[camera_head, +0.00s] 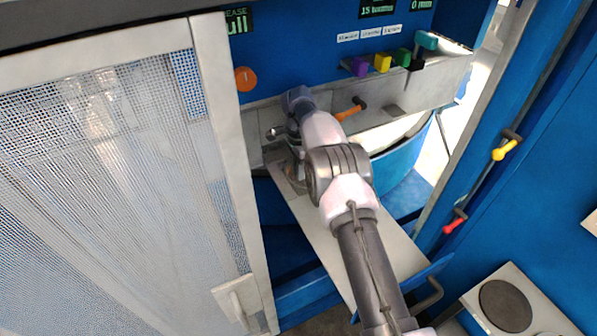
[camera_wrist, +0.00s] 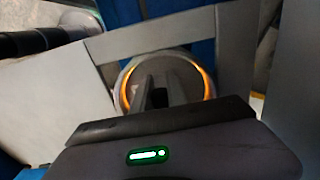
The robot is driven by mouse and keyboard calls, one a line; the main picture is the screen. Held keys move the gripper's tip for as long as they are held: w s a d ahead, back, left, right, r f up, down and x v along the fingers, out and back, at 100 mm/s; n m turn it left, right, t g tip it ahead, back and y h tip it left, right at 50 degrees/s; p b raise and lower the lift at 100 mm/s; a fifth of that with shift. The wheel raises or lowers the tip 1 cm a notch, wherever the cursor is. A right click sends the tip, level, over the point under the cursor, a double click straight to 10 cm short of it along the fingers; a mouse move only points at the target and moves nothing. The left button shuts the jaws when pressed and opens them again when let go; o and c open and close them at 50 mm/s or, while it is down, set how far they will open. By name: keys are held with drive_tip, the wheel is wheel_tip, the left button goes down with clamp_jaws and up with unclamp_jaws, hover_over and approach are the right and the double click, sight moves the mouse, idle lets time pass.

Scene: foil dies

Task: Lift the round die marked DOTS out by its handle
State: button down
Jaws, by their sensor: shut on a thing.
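A round metal disc (camera_wrist: 127,82) with an orange-lit rim sits within a grey frame in the wrist view. My gripper (camera_wrist: 160,84) reaches over its middle, its two dark fingers close together. They are shut on a small dark part between them, which looks like the handle and is mostly hidden by the fingers. No DOTS marking is readable on the disc. In the head view my gripper (camera_head: 291,165) is low at the far end of the grey plate, and my arm covers most of what it holds.
A mesh door (camera_head: 110,170) stands at the left. An orange-handled lever (camera_head: 350,110) and a blue drum (camera_head: 405,160) are beside my arm. Coloured blocks line the ledge above. A dark disc (camera_head: 505,304) lies on a pale block at lower right. Yellow (camera_head: 504,150) and red (camera_head: 454,224) handles are on the right.

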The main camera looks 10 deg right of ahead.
drive_tip(key=shift+r+p, duration=4.05)
drive_tip(key=shift+r, duration=2.1)
wheel_tip(320, 180, up, 4)
drive_tip(key=p, duration=0.2)
drive_tip(key=shift+f+p, duration=0.25)
drive_tip(key=shift+p, duration=0.05)
